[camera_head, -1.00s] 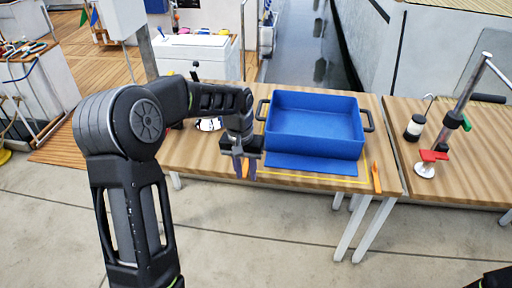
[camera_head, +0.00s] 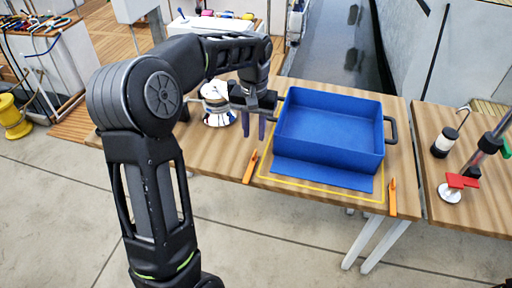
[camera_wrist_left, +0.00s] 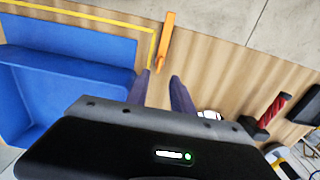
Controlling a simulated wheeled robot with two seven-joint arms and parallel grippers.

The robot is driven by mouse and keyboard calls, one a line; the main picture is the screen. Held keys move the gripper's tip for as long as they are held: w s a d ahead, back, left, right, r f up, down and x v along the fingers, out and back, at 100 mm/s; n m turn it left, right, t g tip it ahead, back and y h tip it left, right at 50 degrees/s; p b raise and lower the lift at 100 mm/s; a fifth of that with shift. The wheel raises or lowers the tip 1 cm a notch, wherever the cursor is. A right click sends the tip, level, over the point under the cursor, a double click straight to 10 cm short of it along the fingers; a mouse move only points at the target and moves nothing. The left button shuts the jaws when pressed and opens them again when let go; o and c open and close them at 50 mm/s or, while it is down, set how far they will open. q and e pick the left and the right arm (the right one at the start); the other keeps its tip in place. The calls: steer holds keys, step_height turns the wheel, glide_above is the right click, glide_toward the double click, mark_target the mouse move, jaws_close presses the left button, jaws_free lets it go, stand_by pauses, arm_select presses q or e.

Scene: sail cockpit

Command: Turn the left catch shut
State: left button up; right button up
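The left catch (camera_head: 251,166) is a slim orange bar at the table's front edge, left of the blue box (camera_head: 330,128). It points away from the edge, slightly slanted, outside the yellow outline. It also shows in the left wrist view (camera_wrist_left: 166,42). My left gripper (camera_head: 255,132) is open and empty, its fingers pointing down, just behind the catch and beside the box's left wall. In the left wrist view, its fingertips (camera_wrist_left: 160,82) stand apart, short of the catch. A matching orange catch (camera_head: 392,197) is at the right. My right gripper is out of view.
A blue flap (camera_head: 320,176) lies in front of the box inside the yellow outline. A silver-white round item (camera_head: 216,105) stands left of my gripper. A second table (camera_head: 425,190) at the right holds a black-and-white jar (camera_head: 446,142) and a red-topped item (camera_head: 456,183).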

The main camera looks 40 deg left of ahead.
mark_target(255, 153)
arm_select(q)
steer(key=shift+f, duration=3.95)
jaws_close()
